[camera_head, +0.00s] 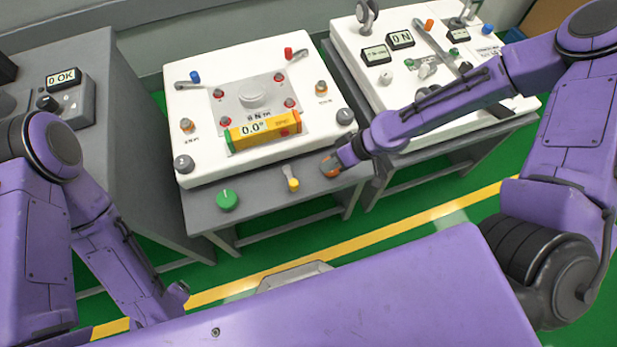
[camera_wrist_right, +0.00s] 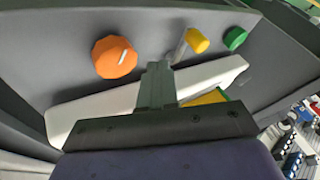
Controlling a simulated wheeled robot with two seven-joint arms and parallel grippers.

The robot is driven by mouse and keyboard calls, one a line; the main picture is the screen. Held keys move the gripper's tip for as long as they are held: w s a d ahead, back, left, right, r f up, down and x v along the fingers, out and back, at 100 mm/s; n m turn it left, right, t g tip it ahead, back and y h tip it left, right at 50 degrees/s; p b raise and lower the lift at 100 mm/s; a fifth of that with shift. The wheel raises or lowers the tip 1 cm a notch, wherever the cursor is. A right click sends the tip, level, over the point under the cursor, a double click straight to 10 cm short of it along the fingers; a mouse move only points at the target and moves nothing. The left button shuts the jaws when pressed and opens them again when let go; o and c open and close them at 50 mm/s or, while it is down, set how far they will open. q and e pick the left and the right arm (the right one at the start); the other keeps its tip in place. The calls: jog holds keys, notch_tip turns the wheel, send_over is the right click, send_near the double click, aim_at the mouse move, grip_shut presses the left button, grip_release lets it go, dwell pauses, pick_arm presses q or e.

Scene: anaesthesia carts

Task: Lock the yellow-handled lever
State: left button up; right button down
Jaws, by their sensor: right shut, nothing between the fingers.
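The yellow-handled lever (camera_head: 293,184) is on the grey front panel of the middle cart, between a green knob (camera_head: 228,200) and an orange knob (camera_head: 330,166). Its short pale stem runs from the white top side toward the front edge, ending in the yellow handle. The lever also shows in the right wrist view (camera_wrist_right: 197,41). My right gripper (camera_head: 336,160) is shut and empty, over the orange knob in the head view and apart from the lever. In the wrist view its fingers (camera_wrist_right: 157,82) lie between the orange knob and the lever. My left gripper (camera_head: 176,296) is low at left, its jaws unclear.
The white cart top (camera_head: 205,150) carries small levers, knobs and a yellow level (camera_head: 262,130) reading 0.0°. Another white-topped cart (camera_head: 460,125) stands at right, partly behind my right arm. A grey cabinet (camera_head: 110,120) stands at left. Green floor lies in front.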

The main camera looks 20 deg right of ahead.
aim_at(290, 176)
jog(key=x, duration=0.4)
jog(key=shift+s+f+b, duration=0.1)
jog(key=shift+f+b, duration=0.05)
jog(key=shift+b, duration=0.25)
jog(key=a, duration=0.2)
jog(key=shift+s+a+r, duration=0.2)
jog(key=shift+s+a, duration=0.1)
jog(key=shift+s, duration=0.05)
jog(key=shift+s+a, duration=0.2)
jog(key=shift+a, duration=0.4)
pick_arm(q)
jog(key=shift+f, duration=0.35)
jog(key=shift+d+p, duration=0.1)
jog(key=shift+p, duration=0.2)
pick_arm(e)
jog(key=shift+a, duration=0.1)
